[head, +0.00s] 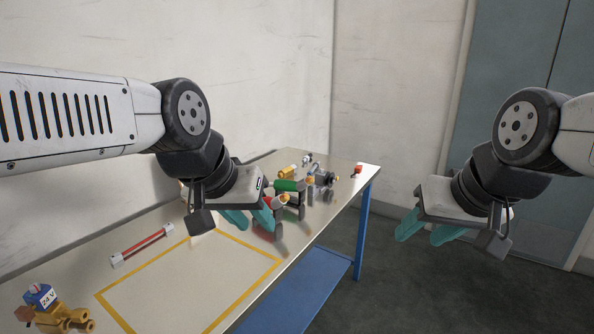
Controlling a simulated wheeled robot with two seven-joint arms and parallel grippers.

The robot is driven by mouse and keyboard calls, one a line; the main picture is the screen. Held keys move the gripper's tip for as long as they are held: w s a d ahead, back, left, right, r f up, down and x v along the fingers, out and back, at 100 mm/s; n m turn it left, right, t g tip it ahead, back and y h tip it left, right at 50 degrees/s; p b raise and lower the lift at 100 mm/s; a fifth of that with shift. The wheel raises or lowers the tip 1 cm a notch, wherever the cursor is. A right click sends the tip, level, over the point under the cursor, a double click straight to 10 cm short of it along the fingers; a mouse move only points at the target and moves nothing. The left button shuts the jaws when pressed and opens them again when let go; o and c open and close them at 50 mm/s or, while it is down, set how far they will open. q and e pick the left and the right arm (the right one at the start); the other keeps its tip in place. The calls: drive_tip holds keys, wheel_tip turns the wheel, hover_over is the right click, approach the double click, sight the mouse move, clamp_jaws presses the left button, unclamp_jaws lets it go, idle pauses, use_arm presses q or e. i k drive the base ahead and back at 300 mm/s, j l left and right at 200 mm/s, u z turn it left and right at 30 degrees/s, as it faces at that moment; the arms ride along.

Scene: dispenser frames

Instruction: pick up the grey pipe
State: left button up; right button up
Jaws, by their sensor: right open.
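I cannot pick out the grey pipe for certain. A greyish metal part (323,179) lies among several parts toward the far end of the table (180,262), with a smaller grey one (306,160) behind it. My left gripper (250,220) hangs over the middle of the table, close to the near side of this cluster. Its teal fingers point down, and what lies between them is unclear. It hides part of the table behind it. My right gripper (428,230) is open and empty, out over the floor to the right of the table.
A green cylinder (288,186), a yellow part (288,172) and a red-tipped part (277,201) crowd beside my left gripper. A red bar with white ends (142,245) and a brass valve marked 24 V (62,317) lie at left. The yellow-taped area (190,285) is clear.

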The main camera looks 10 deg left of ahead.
sight(316, 165)
drive_tip(key=i+u, duration=0.1)
drive_tip(key=u, duration=0.8)
drive_tip(key=i+l+u, duration=0.15)
drive_tip(key=l+u, duration=0.15)
drive_tip(key=i+l+u, duration=0.25)
drive_tip(key=l, duration=0.15)
drive_tip(key=l+u, duration=0.3)
drive_tip(key=i+l+u, duration=0.1)
drive_tip(key=l, duration=0.75)
drive_tip(key=i+l, duration=0.15)
drive_tip(key=l, duration=0.7)
drive_tip(key=i+l+u, duration=0.15)
drive_tip(key=l, duration=0.7)
drive_tip(key=l+u, duration=0.1)
drive_tip(key=l, duration=0.75)
